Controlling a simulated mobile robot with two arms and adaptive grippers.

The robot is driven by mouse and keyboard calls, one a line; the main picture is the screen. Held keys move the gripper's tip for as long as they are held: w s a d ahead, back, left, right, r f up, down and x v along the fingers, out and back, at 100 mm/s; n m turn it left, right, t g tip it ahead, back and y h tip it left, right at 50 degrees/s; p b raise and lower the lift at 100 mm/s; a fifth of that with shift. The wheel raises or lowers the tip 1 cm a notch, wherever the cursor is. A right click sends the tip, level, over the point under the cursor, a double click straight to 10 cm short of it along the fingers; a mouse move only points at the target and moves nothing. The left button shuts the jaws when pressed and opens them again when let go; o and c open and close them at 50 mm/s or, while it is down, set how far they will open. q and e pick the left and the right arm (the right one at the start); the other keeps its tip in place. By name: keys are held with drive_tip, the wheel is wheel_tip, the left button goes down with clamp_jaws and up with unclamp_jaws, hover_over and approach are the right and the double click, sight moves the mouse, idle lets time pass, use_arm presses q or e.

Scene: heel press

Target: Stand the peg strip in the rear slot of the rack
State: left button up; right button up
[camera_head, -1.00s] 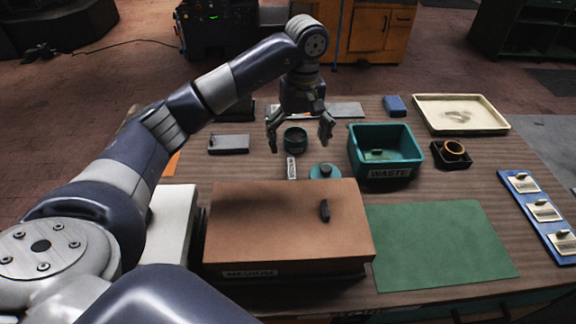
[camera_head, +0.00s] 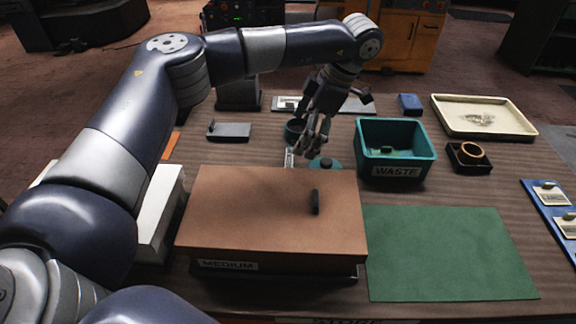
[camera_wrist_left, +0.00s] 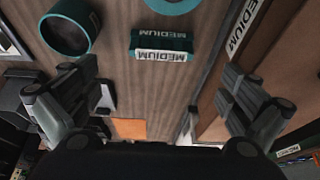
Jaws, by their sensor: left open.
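A blue strip with labelled pale plates and small pegs (camera_head: 552,207), likely the peg strip, lies at the right edge, partly cut off. I cannot surely tell which object is the rack; a dark upright block (camera_head: 238,95) at the back left may be it. My left gripper (camera_head: 312,148) is open and empty above the table's middle, far left of the blue strip. In the left wrist view its fingers (camera_wrist_left: 155,105) are spread wide. Below them are a teal block labelled MEDIUM (camera_wrist_left: 160,45) and a teal cup (camera_wrist_left: 68,30). My right gripper is not in view.
A brown-topped box labelled MEDIUM (camera_head: 255,215) fills the front, beside a clear green mat (camera_head: 450,255). A teal WASTE bin (camera_head: 396,172), a cream tray (camera_head: 490,130) and a dark holder with a ring (camera_head: 470,168) stand behind. A grey plate (camera_head: 230,132) lies left.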

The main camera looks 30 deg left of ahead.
sight(291, 158)
use_arm(q)
drive_tip(key=x, duration=0.4)
drive_tip(key=p+x, duration=0.2)
drive_tip(key=x, duration=0.1)
drive_tip(key=shift+d+f, duration=0.15)
drive_tip(key=shift+d, duration=0.1)
drive_tip(key=shift+a+f, duration=0.2)
drive_tip(key=shift+f, duration=0.3)
drive_tip(key=shift+s, duration=0.1)
drive_tip(key=c, duration=1.1)
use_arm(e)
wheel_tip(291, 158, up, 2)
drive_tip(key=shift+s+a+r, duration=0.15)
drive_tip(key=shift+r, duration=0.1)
use_arm(q)
drive_tip(key=shift+d, duration=0.1)
